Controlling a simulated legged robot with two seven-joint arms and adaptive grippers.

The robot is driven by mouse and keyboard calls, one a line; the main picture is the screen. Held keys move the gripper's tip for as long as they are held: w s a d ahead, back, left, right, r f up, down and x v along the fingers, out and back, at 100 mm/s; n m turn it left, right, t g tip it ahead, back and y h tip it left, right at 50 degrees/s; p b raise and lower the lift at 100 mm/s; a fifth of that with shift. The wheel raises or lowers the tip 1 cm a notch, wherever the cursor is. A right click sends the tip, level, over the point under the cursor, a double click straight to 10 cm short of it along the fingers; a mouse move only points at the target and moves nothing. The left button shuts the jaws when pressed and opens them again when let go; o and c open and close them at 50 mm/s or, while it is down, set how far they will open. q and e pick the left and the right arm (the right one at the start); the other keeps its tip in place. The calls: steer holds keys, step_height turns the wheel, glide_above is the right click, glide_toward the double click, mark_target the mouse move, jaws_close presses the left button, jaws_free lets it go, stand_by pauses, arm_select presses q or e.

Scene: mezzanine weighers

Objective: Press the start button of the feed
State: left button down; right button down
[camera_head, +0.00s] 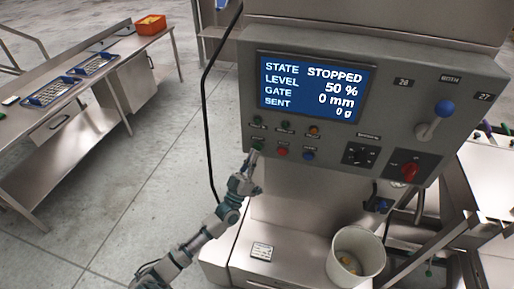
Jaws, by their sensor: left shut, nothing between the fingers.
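The grey control panel (385,78) of the feed fills the upper middle. Its blue screen (313,88) reads STATE STOPPED, LEVEL 50 %, GATE 0 mm, SENT 0 g. Below the screen are small lamps and a lower row of buttons: a green button (258,146), a red button (282,152) and a blue button (309,155). The button labels are too small to read. My left gripper (252,157) is shut and empty, its tips just below the green button; I cannot tell whether they touch it. My right gripper is not in view.
Right on the panel are a black dial (359,153), a red switch (408,170) and a blue-knobbed lever (436,120). A white bucket (356,257) stands below. A steel bench (98,88) with blue trays and an orange bin (150,25) is at left.

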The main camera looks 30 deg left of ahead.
arm_select(q)
steer(key=shift+y, duration=0.3)
stand_by(0.4)
steer(key=shift+w+r, duration=0.1)
steer(key=shift+w, duration=0.25)
steer(key=shift+w+a, duration=0.15)
steer(key=shift+w, duration=0.25)
stand_by(0.6)
steer(key=shift+s, duration=0.1)
steer(key=shift+s+d+p, duration=0.25)
steer(key=shift+s+p, duration=0.15)
steer(key=shift+s, duration=0.35)
